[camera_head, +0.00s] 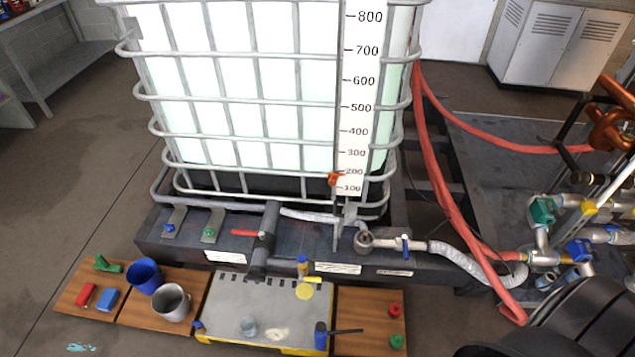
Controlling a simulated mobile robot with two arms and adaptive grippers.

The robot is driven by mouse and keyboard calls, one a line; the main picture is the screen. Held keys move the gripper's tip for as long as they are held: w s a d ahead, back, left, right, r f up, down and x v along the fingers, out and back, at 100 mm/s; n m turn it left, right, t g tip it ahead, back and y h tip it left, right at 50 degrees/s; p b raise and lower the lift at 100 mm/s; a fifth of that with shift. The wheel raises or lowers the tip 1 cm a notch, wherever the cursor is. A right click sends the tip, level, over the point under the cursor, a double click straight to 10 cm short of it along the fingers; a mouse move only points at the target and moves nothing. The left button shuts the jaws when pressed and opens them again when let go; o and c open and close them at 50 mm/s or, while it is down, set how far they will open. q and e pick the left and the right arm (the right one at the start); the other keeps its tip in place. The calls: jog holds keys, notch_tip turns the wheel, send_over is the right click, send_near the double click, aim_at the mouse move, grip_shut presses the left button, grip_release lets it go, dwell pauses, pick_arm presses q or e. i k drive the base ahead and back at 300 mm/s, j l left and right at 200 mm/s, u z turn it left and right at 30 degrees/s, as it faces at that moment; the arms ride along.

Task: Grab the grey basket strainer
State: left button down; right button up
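A grey, bucket-shaped vessel (171,303), which looks like the grey basket strainer, stands upright with its open top facing up. It is on the wooden board (133,313) at the lower left. A blue vessel of similar shape (144,277) stands close behind it, to its left. Neither of my grippers shows in the head view, so their state and distance from the strainer cannot be seen.
Red, blue and green small items lie to the left. A large caged tank (270,90) on a dark base (190,250) stands behind.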

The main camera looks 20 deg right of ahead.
aim_at(364, 239)
jog(key=i+j+z, duration=0.4)
jog(key=i+j, duration=0.2)
jog(key=j, duration=0.25)
jog(key=z, duration=1.15)
jog(key=l, duration=0.75)
jog(key=i, duration=0.05)
